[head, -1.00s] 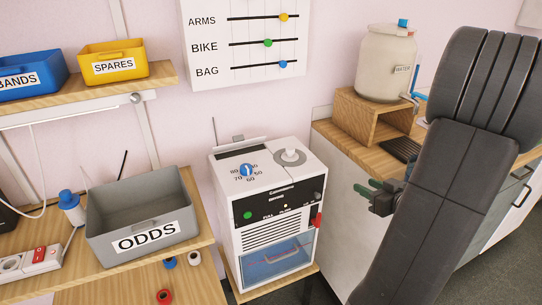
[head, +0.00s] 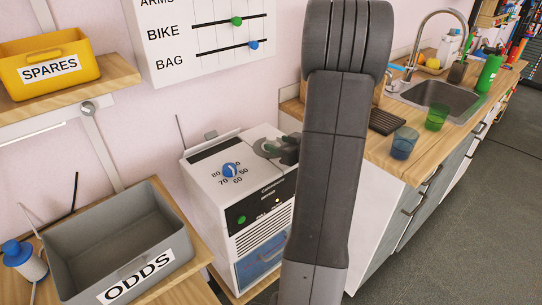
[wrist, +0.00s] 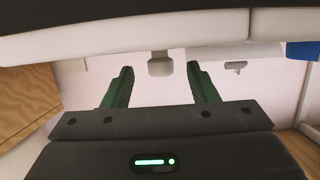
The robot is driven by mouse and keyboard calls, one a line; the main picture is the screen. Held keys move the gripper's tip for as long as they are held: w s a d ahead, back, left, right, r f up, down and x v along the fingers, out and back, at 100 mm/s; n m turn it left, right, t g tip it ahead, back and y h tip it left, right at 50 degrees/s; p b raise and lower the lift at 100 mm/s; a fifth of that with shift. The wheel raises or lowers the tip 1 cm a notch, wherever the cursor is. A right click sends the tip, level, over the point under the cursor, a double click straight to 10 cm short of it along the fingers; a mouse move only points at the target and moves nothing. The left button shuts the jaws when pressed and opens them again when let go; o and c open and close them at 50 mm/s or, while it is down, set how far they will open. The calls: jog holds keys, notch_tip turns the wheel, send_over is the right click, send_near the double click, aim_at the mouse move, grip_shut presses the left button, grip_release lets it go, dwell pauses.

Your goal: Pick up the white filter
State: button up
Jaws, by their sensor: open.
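I see nothing clearly recognisable as a loose white filter. A white boxy machine (head: 248,150) stands by the wall, with a blue dial (head: 230,170) on top and a blue-tinted drawer (head: 262,262) in front. My gripper also shows in the wrist view (wrist: 160,80), open and empty.
A grey ODDS bin (head: 115,240) stands at the lower left, with a yellow SPARES bin (head: 50,62) on the shelf above. My arm hides part of the wooden counter (head: 385,155) at right. A blue cup (head: 404,143) and a green cup (head: 437,117) stand on it.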

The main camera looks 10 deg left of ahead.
aim_at(274, 143)
jog(key=x, duration=0.4)
jog(key=shift+w+a+f, duration=0.1)
jog(key=shift+w+a, duration=0.05)
jog(key=shift+a, duration=0.05)
grip_shut()
